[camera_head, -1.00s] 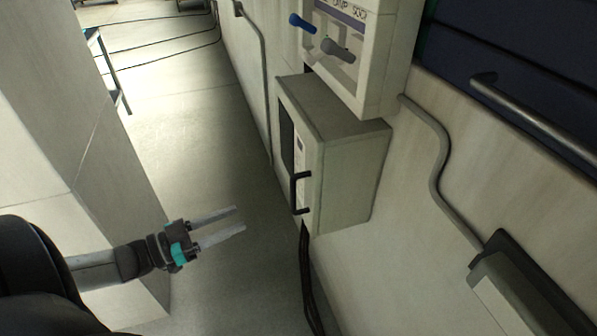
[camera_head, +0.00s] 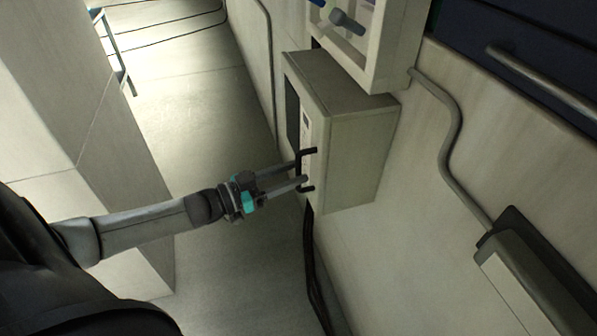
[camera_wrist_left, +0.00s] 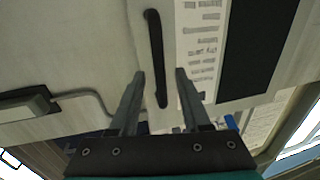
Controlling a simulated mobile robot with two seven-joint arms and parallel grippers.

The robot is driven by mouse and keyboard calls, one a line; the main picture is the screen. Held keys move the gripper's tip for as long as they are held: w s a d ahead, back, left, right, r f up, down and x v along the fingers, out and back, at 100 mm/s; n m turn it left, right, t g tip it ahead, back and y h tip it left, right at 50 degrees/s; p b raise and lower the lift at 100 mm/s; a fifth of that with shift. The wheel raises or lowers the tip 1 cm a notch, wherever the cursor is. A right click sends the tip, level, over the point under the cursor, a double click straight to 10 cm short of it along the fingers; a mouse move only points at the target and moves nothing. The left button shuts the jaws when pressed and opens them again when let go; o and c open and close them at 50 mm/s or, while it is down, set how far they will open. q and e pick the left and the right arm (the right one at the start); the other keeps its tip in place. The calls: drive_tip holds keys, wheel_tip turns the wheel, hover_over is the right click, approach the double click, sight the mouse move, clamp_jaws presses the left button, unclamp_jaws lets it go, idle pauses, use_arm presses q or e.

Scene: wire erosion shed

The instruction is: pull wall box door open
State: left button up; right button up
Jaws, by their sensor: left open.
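The wall box (camera_head: 345,135) is a pale grey cabinet on the wall, right of centre in the head view. Its door looks shut and faces left. The door has a black bar handle (camera_head: 309,153), which also shows in the left wrist view (camera_wrist_left: 155,50). My left gripper (camera_head: 300,172) is open at the handle, its fingertips reaching the door side. In the wrist view the handle's lower end lies between the two fingers (camera_wrist_left: 160,73), with gaps on both sides. In the head view the fingers hide part of the handle. My right gripper is not in view.
A panel with levers (camera_head: 346,22) hangs above the box. A grey conduit (camera_head: 448,150) runs down the wall to the right, and dark cables (camera_head: 312,265) hang below the box. A pale block (camera_head: 60,110) stands left. The floor (camera_head: 195,110) between is clear.

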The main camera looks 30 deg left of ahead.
use_arm(q)
drive_tip(key=shift+x, duration=1.1)
clamp_jaws()
idle(0.8)
